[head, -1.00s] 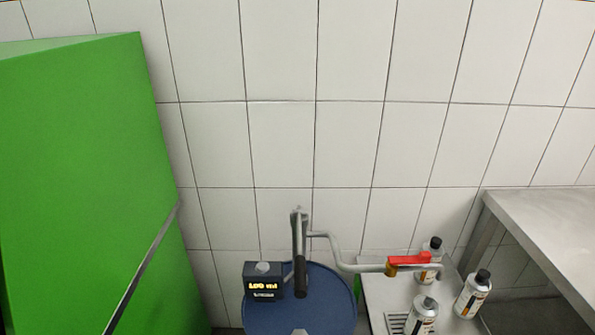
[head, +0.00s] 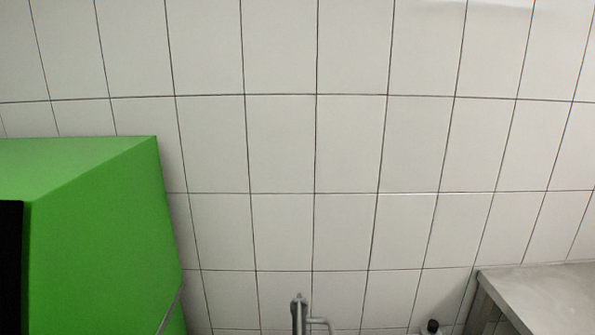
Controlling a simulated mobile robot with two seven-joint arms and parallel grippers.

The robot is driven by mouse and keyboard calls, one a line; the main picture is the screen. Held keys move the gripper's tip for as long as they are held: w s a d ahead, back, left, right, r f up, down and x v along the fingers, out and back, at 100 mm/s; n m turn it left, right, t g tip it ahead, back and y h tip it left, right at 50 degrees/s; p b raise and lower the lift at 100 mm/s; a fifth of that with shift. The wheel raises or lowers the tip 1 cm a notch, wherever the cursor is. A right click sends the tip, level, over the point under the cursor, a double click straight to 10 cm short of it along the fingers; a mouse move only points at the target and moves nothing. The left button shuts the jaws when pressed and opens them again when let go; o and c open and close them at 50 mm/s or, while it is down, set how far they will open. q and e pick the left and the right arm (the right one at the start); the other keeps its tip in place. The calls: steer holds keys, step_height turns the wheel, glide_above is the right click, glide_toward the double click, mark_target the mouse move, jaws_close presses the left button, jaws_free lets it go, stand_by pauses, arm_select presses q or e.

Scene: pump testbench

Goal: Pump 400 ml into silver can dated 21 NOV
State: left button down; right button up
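The top of the grey metal pump (head: 299,312) shows at the bottom edge of the head view, with the start of its spout pipe to the right. The black cap of one can (head: 432,326) shows at the bottom edge, right of the pump. Its body and any date on it are out of the picture. The blue drum, the pump's display and the other cans are below the view. Neither of my grippers is in view.
A large green box-shaped unit (head: 100,225) stands at the left. A grey metal table (head: 545,290) is at the lower right. White wall tiles (head: 345,140) fill the background.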

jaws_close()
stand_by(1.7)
